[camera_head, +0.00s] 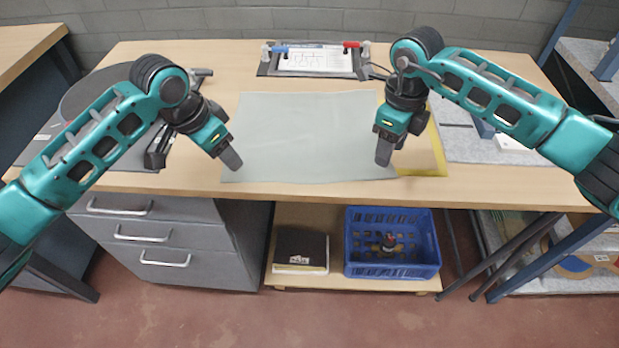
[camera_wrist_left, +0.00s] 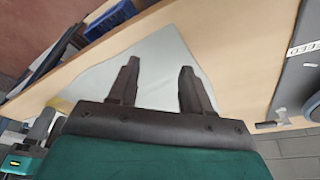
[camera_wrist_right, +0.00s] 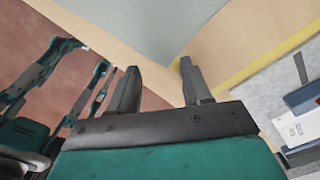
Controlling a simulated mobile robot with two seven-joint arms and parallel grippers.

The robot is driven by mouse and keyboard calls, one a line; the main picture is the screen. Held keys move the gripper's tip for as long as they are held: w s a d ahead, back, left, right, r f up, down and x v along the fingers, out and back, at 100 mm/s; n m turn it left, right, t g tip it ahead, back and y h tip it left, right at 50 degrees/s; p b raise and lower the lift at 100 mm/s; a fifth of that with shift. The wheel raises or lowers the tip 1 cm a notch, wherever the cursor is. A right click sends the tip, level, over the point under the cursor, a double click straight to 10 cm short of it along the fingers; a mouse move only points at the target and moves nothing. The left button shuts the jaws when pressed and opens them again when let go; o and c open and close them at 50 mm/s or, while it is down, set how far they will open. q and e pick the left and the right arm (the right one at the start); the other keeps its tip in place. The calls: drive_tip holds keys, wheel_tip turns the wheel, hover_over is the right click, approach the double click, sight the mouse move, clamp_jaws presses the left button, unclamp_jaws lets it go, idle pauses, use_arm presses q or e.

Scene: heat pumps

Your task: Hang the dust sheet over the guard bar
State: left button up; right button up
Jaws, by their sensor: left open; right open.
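The dust sheet (camera_head: 300,130), pale grey-green, lies flat on the wooden workbench, its near edge close to the bench's front edge. My left gripper (camera_head: 231,160) is open and empty above the sheet's near left corner. In the left wrist view the sheet (camera_wrist_left: 158,50) shows beyond and between the open fingers (camera_wrist_left: 158,72). My right gripper (camera_head: 384,153) is open and empty above the sheet's near right part. In the right wrist view the sheet's corner (camera_wrist_right: 150,25) lies just beyond the open fingers (camera_wrist_right: 160,70). I cannot make out a guard bar with certainty.
A clipboard (camera_head: 315,60) lies at the back. A dark round disc (camera_head: 95,90) lies on the left. Below are grey drawers (camera_head: 165,235), a blue crate (camera_head: 392,270) and a dark box (camera_head: 300,247). Bare bench (camera_head: 190,180) shows along the front.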

sight(234, 176)
use_arm(q)
drive_tip(key=shift+f, duration=2.2)
use_arm(e)
drive_tip(key=shift+f, duration=2.2)
use_arm(q)
drive_tip(key=shift+f, duration=0.1)
use_arm(e)
drive_tip(key=shift+f, duration=0.15)
use_arm(q)
clamp_jaws()
use_arm(e)
drive_tip(key=shift+f, duration=0.1)
clamp_jaws()
